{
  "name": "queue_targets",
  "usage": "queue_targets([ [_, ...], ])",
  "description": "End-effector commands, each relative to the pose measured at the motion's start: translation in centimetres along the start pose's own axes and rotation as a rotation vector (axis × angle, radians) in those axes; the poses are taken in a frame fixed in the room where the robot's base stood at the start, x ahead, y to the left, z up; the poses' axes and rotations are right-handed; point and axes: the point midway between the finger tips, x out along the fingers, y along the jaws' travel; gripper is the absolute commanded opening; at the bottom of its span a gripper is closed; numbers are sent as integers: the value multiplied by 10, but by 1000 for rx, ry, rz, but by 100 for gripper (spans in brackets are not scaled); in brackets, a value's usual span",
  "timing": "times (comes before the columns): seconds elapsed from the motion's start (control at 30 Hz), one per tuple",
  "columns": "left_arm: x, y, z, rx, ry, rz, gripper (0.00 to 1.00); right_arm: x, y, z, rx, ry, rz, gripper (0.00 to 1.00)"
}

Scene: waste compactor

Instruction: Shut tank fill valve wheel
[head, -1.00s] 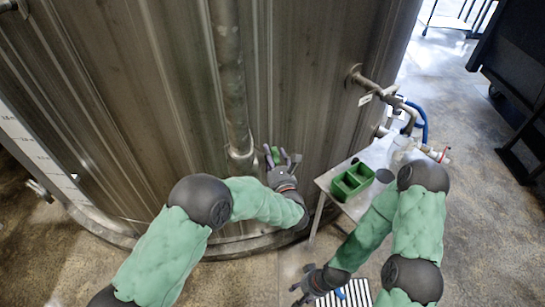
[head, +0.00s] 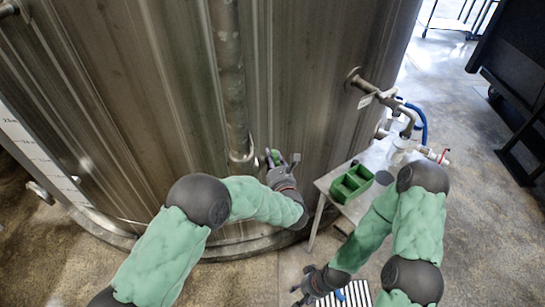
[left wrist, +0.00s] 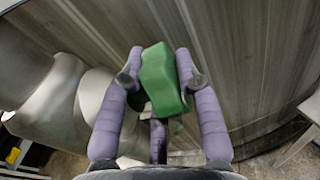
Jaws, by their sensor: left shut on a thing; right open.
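The green valve wheel (left wrist: 162,82) is between the fingers of my left gripper (left wrist: 158,75) in the left wrist view, at the foot of the vertical pipe (head: 230,90) on the tank. My left gripper is shut on it, with a finger on either side. In the head view, my left gripper (head: 278,160) hides most of the wheel, and only a small green part shows. My right gripper (head: 312,285) is open and empty, low near the bottom edge of the head view, away from the wheel.
A small metal table (head: 348,207) stands right of the wheel with a green open box (head: 352,182) on it. A side pipe with a valve (head: 385,97) and a blue hose (head: 422,122) stick out above the table. A floor grate (head: 350,294) lies near my right gripper.

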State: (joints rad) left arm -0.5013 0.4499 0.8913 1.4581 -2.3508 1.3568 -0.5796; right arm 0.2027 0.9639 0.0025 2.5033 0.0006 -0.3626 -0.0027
Motion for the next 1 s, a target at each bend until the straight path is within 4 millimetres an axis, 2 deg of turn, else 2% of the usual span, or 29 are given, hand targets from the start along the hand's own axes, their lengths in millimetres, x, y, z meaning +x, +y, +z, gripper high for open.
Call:
queue_targets([
  [0.03, 1, 0, 7, -4, 19, 1, 0, -8, -3, 0, 0, 0, 0, 48],
  [0.33, 2, 0, 12, -6, 251, 1, 0, -47, -17, 2, 0, 0, 0, 48],
  [1.0, 6, -1, 10, -6, 702, 0, 0, -135, -48, 5, 0, 0, 0, 48],
])
